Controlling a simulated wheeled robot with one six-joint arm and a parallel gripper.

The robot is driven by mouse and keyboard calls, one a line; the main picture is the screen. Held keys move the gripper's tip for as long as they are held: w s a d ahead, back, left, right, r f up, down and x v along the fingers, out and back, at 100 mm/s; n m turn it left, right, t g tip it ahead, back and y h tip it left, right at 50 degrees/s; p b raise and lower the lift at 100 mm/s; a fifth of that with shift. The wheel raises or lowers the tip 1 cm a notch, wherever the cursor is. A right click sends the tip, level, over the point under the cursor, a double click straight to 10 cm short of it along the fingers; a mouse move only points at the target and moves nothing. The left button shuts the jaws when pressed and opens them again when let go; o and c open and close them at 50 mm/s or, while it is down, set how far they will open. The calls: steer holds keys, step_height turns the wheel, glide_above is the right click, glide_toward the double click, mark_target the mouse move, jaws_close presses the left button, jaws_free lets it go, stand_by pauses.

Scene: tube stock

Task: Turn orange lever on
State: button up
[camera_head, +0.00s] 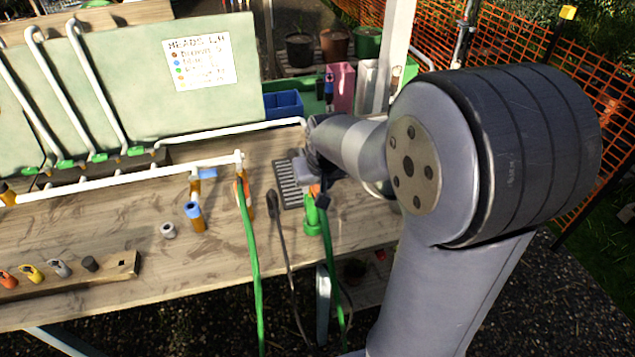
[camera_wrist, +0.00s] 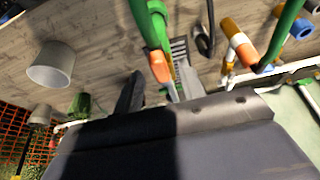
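An orange lever (camera_head: 314,189) sits on top of a green valve (camera_head: 312,216) with a green hose, near the bench's front right. In the wrist view the orange lever (camera_wrist: 160,67) points toward my gripper. My gripper (camera_wrist: 157,80) has a dark finger to the left of the lever and a grey finger to the right, apart, with the lever's end between or just beyond them. I cannot tell whether either finger touches it. In the head view my arm hides most of the gripper (camera_head: 321,190).
A second hose fitting with orange (camera_head: 241,186) and a blue-topped valve (camera_head: 194,211) stand to the left. A dark grate (camera_head: 288,183) lies behind the lever. White pipes (camera_head: 130,176) cross the bench (camera_head: 110,240). A blue bin (camera_head: 284,104) stands behind.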

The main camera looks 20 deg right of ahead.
steer(key=shift+w+f, duration=0.1)
steer(key=shift+f, duration=0.25)
jaws_close()
